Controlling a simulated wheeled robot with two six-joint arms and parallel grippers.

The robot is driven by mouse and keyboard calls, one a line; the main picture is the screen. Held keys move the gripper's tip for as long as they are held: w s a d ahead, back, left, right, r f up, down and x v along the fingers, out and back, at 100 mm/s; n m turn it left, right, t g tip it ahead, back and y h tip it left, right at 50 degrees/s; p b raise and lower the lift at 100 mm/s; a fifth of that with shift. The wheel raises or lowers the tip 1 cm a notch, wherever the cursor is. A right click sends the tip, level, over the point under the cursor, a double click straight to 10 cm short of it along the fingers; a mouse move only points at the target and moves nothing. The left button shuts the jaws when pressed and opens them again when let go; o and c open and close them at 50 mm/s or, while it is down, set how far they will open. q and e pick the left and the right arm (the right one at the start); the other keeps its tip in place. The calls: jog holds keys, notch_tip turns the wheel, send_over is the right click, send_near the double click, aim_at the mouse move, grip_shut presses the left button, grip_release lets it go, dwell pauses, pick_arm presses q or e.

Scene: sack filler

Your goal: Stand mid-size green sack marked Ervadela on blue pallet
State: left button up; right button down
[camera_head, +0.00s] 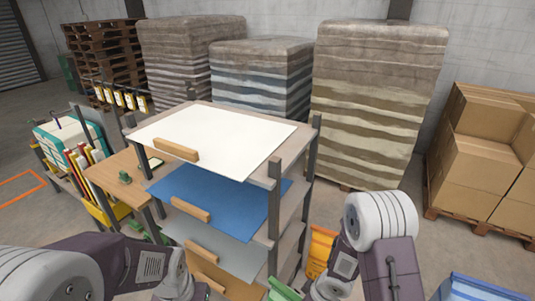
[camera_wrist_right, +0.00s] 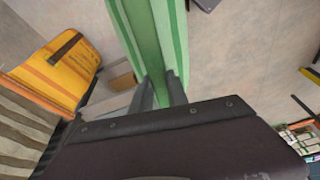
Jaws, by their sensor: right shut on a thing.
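The green sack (camera_wrist_right: 140,30) fills the top middle of the right wrist view, with pale and darker green bands. My right gripper (camera_wrist_right: 160,92) is shut on its green material. A corner of green (camera_head: 283,291), likely the same sack, shows at the bottom edge of the head view, beside my right wrist. No name on the sack is readable. A blue object (camera_head: 477,289) is cut off at the bottom right of the head view; I cannot tell whether it is the blue pallet. My left arm reaches in from the left, but its gripper jaws do not show.
A shelf rack (camera_head: 272,215) with white, blue and grey sheets stands in the middle. An orange sack (camera_head: 320,247) is beside its right side; a yellow-orange sack (camera_wrist_right: 58,72) shows in the wrist view. Wrapped stacks (camera_head: 372,110) and cartons (camera_head: 485,160) stand behind. Floor shows right of the rack.

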jog(key=a+r+m, duration=0.1)
jog(key=r, duration=0.1)
jog(key=r+m, duration=0.2)
jog(key=w+a+r+m+t+h, duration=0.1)
jog(key=r+m, duration=0.1)
jog(key=shift+w+a, duration=0.1)
jog(key=shift+a, duration=0.2)
jog(key=r+m, duration=0.1)
jog(key=a+r+m+h, duration=0.1)
jog(key=r+m, duration=0.1)
jog(key=s+a+r+m, duration=0.1)
jog(key=shift+r+m+h, duration=0.3)
jog(key=shift+r+m, duration=0.05)
jog(key=shift+m, duration=0.05)
